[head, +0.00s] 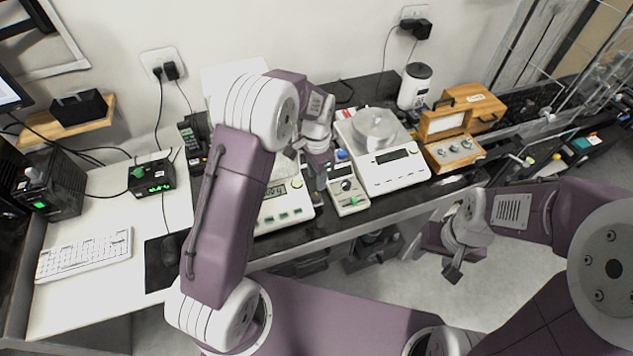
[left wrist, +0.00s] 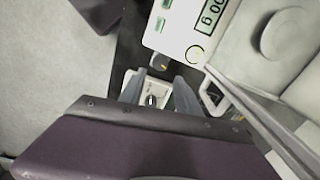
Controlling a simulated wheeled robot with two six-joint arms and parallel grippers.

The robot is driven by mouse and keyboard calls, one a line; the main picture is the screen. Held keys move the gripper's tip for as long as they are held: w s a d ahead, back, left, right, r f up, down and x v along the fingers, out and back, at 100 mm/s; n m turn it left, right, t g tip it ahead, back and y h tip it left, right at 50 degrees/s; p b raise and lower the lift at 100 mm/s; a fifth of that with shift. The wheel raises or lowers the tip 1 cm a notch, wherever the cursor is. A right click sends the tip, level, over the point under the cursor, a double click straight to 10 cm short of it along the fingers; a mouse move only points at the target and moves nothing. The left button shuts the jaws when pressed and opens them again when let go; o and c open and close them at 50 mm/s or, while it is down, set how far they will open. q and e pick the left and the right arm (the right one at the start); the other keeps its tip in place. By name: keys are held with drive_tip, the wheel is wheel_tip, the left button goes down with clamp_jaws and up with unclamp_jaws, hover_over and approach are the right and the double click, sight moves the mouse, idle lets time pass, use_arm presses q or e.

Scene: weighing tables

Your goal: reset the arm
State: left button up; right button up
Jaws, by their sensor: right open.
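My left arm reaches over the bench, and my left gripper (head: 318,182) hangs between the left scale and a small meter with a dial (head: 347,190). In the left wrist view the two fingers (left wrist: 158,90) stand apart, with the meter's pale face and dark knob (left wrist: 151,100) showing beyond the gap. Nothing is seen held between them. My right gripper (head: 453,270) is out over the floor in front of the bench, clear of everything; it is open and empty.
A left scale (head: 282,207) is partly hidden by my left arm. A keyboard (head: 83,255) lies on the left desk. The floor by my right gripper is free.

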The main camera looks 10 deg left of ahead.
idle(0.4)
use_arm(q)
drive_tip(key=s+a+r+n+t, duration=0.1)
drive_tip(key=s+a+r+n, duration=0.1)
drive_tip(key=s+a+r, duration=0.35)
drive_tip(key=s+d+f+n, duration=0.1)
drive_tip(key=s+n, duration=0.7)
drive_tip(key=s, duration=0.4)
drive_tip(key=shift+s+f, duration=0.2)
drive_tip(key=shift+f, duration=0.1)
idle(0.6)
